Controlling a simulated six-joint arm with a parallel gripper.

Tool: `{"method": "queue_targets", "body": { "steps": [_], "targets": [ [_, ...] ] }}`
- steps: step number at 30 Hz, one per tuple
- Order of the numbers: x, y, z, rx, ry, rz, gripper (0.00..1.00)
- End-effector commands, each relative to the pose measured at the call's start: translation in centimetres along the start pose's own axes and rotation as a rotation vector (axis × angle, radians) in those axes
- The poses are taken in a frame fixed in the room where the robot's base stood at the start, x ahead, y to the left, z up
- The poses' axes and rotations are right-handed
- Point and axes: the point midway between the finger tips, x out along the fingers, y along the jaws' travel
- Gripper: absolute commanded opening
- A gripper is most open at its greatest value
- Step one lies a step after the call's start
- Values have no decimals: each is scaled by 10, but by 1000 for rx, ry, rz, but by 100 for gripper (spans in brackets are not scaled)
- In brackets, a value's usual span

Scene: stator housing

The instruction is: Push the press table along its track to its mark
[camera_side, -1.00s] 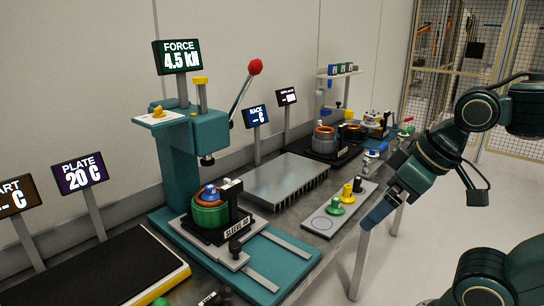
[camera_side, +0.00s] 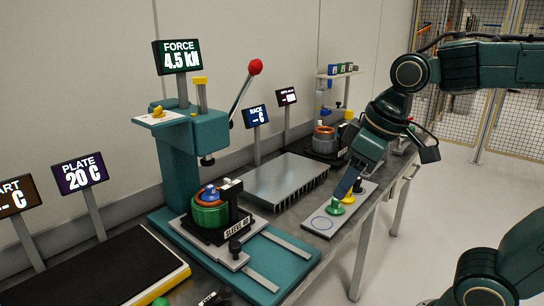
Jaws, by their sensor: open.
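The press table (camera_side: 215,254) is a light grey plate on the teal press base (camera_side: 292,262). It carries a black fixture labelled SLEEVE (camera_side: 238,229) with a green ring (camera_side: 209,215) and blue and orange parts inside it. The table sits partly under the press ram (camera_side: 207,160), with a dark knob (camera_side: 235,248) at its front. The grey track rails (camera_side: 262,278) run out toward the lower right. No clear mark for the table can be made out. My gripper (camera_side: 346,188) is open, pointing down over the tray of knobs, right of the press and apart from the table.
A grey tray (camera_side: 312,226) holds a green knob (camera_side: 335,208) and a yellow knob (camera_side: 349,197) close by my gripper. A finned metal plate (camera_side: 285,178) lies behind. The press lever with its red ball (camera_side: 254,67) rises above. A dark plate (camera_side: 95,272) is at left.

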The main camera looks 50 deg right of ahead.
Motion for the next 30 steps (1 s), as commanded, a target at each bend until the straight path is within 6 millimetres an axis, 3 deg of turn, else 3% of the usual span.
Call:
{"method": "queue_targets", "body": {
  "steps": [14, 23, 30],
  "targets": [
    [41, -1, -94, -226, -138, -47, 52],
    [86, -6, -144, -365, -220, -86, 52],
    [132, -14, -176, -476, -282, -122, 52]
  ]
}}
